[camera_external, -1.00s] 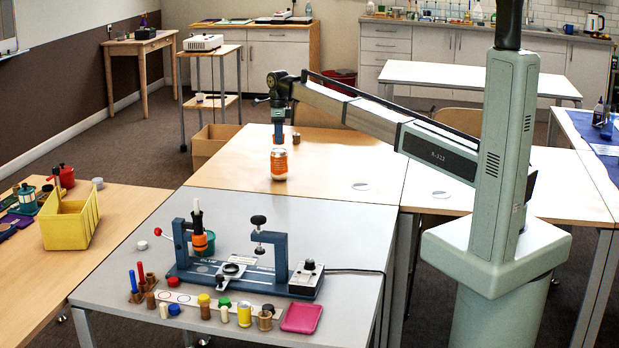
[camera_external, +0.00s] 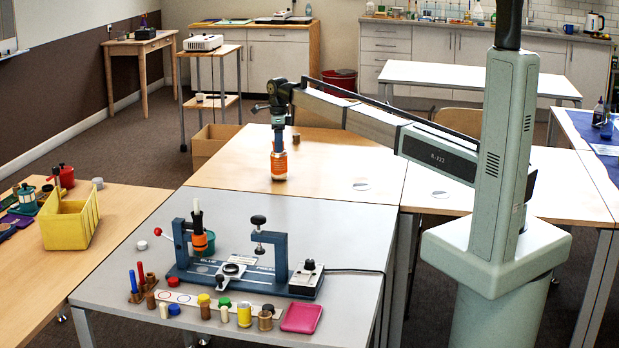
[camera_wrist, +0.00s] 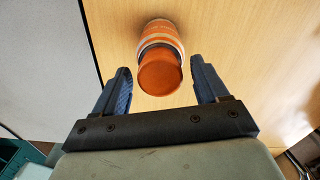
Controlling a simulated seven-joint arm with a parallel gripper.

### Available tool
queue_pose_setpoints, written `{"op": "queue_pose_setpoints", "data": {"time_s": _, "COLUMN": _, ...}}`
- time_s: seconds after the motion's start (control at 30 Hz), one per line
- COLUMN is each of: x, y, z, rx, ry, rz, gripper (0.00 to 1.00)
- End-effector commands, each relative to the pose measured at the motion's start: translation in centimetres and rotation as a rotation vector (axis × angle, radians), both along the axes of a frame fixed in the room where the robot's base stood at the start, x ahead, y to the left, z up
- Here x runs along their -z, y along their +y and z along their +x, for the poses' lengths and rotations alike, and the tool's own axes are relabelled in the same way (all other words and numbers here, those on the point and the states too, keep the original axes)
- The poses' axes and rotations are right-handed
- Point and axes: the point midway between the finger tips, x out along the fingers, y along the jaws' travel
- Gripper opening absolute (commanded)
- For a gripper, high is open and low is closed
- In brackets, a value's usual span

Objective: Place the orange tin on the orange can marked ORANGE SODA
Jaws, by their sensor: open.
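The orange can (camera_external: 279,171) stands upright on the wooden table, with an orange and white label; its lettering is too small to read. The wrist view shows its banded side (camera_wrist: 158,30). A plain orange round piece, seemingly the orange tin (camera_wrist: 160,74), shows at its near end, with a pale rim behind it. It appears to sit on the can, but the contact is hard to see. My gripper (camera_external: 279,151) points down over the can's top. In the wrist view its blue fingers (camera_wrist: 163,90) are open, one on each side of the tin, with visible gaps.
A small brown cylinder (camera_external: 296,139) stands behind the can. White discs (camera_external: 361,186) lie to the right on the wood. The grey table (camera_external: 330,222) in front holds a blue press (camera_external: 245,270), small coloured pieces and a pink tray (camera_external: 302,318).

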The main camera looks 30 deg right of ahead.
Motion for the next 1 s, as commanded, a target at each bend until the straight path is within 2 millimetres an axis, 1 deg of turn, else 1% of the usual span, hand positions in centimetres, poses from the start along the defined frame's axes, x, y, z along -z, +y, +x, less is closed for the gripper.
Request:
{"op": "queue_pose_setpoints", "data": {"time_s": 0.17, "x": -0.3, "y": 0.0, "z": 0.0, "rx": 0.0, "ry": 0.0, "rz": 0.0, "gripper": 0.73}}
{"op": "queue_pose_setpoints", "data": {"time_s": 0.27, "x": -1.0, "y": 0.0, "z": 0.0, "rx": 0.0, "ry": 0.0, "rz": 0.0, "gripper": 0.73}}
{"op": "queue_pose_setpoints", "data": {"time_s": 0.37, "x": -2.4, "y": 0.0, "z": 0.1, "rx": 0.0, "ry": -0.001, "rz": 0.0, "gripper": 0.73}}
{"op": "queue_pose_setpoints", "data": {"time_s": 0.6, "x": -7.0, "y": 0.0, "z": 0.1, "rx": 0.0, "ry": -0.001, "rz": 0.0, "gripper": 0.73}}
{"op": "queue_pose_setpoints", "data": {"time_s": 0.7, "x": -8.7, "y": 0.0, "z": 0.1, "rx": 0.0, "ry": -0.001, "rz": 0.0, "gripper": 0.73}}
{"op": "queue_pose_setpoints", "data": {"time_s": 0.8, "x": -10.2, "y": 0.0, "z": 0.1, "rx": 0.0, "ry": -0.001, "rz": 0.0, "gripper": 0.73}}
{"op": "queue_pose_setpoints", "data": {"time_s": 1.0, "x": -11.9, "y": 0.0, "z": 0.1, "rx": 0.0, "ry": -0.001, "rz": 0.0, "gripper": 0.73}}
